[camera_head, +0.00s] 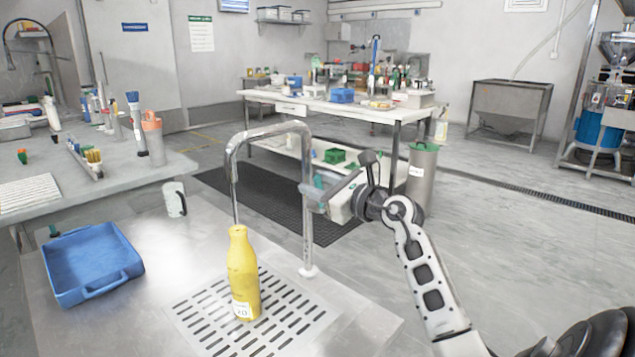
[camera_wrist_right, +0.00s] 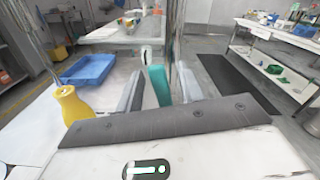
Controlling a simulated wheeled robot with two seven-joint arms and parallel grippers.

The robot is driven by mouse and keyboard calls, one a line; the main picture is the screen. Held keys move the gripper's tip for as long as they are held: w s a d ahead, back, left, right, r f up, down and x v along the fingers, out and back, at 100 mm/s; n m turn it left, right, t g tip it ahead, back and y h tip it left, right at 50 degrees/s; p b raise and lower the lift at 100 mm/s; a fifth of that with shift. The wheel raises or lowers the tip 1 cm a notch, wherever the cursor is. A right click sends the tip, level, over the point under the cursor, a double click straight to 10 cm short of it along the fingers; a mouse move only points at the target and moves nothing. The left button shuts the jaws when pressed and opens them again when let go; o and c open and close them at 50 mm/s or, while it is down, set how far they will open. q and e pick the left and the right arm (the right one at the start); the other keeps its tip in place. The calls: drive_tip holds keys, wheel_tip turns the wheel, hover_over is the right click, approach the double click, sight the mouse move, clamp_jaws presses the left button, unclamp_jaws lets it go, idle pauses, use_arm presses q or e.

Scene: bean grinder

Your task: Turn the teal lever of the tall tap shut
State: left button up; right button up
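The tall chrome tap (camera_head: 268,131) rises from the steel counter and arches over to the left. Its teal lever (camera_head: 319,180) is mostly hidden behind my right gripper (camera_head: 309,193) in the head view. In the right wrist view the teal lever (camera_wrist_right: 159,86) stands between the two grey fingers of my right gripper (camera_wrist_right: 158,92). The fingers are apart, with a gap visible beside the lever. A yellow bottle (camera_head: 242,275) stands upright on the slotted drain under the spout. A thin line, apparently water, runs from the spout to its mouth. My left gripper is not in view.
A blue tray (camera_head: 88,262) and a white mug (camera_head: 175,199) are at the left of the counter. A side table (camera_head: 30,205) with bottles and brushes is behind them. A crowded white workbench (camera_head: 330,103) stands farther back. Open floor lies to the right.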

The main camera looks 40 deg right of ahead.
drive_tip(key=shift+w, duration=0.25)
